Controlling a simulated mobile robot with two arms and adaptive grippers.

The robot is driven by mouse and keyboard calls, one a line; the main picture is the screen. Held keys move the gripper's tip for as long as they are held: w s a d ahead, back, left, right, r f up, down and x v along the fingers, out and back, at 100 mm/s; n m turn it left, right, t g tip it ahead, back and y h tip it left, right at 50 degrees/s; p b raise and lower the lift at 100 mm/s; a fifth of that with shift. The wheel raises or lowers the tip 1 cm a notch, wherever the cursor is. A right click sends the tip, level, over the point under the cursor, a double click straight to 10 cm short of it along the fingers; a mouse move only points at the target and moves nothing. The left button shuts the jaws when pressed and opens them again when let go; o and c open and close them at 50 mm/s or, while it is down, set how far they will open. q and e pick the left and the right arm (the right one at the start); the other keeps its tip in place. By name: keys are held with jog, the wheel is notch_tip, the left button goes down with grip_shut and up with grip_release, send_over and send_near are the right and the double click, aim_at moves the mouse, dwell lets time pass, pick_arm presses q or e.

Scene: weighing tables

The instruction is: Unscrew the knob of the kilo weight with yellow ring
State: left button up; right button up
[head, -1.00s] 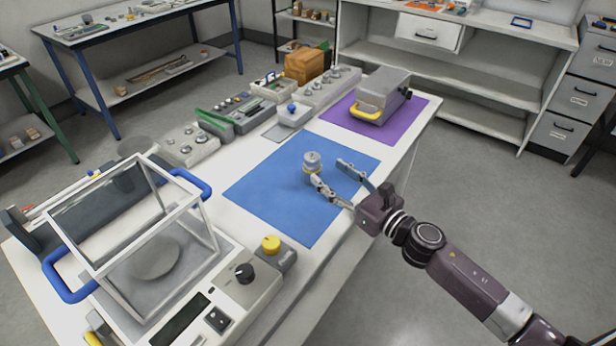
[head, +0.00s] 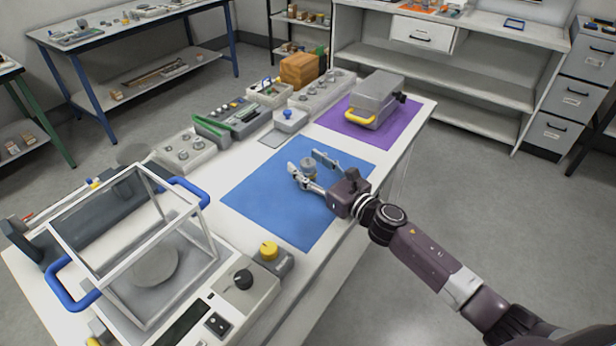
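The kilo weight (head: 308,168), a small grey metal cylinder with a knob on top, stands upright on the blue mat (head: 265,200). Its yellow ring is hard to make out now; the near finger partly hides its lower part. My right gripper (head: 306,163) reaches in from the right with its fingers spread, one on each side of the weight. Whether either finger touches it is too small to tell. My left gripper is not in view.
A glass-walled balance (head: 205,225) with blue handles stands at the left front, beside a yellow-knobbed box (head: 270,252). A grey case (head: 376,98) with a yellow handle lies on a purple mat (head: 405,122). Weight trays (head: 188,150) line the back edge. The blue mat is otherwise clear.

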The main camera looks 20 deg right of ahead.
grip_shut()
jog(key=shift+r, duration=0.2)
dwell(0.3)
jog(key=shift+r, duration=0.1)
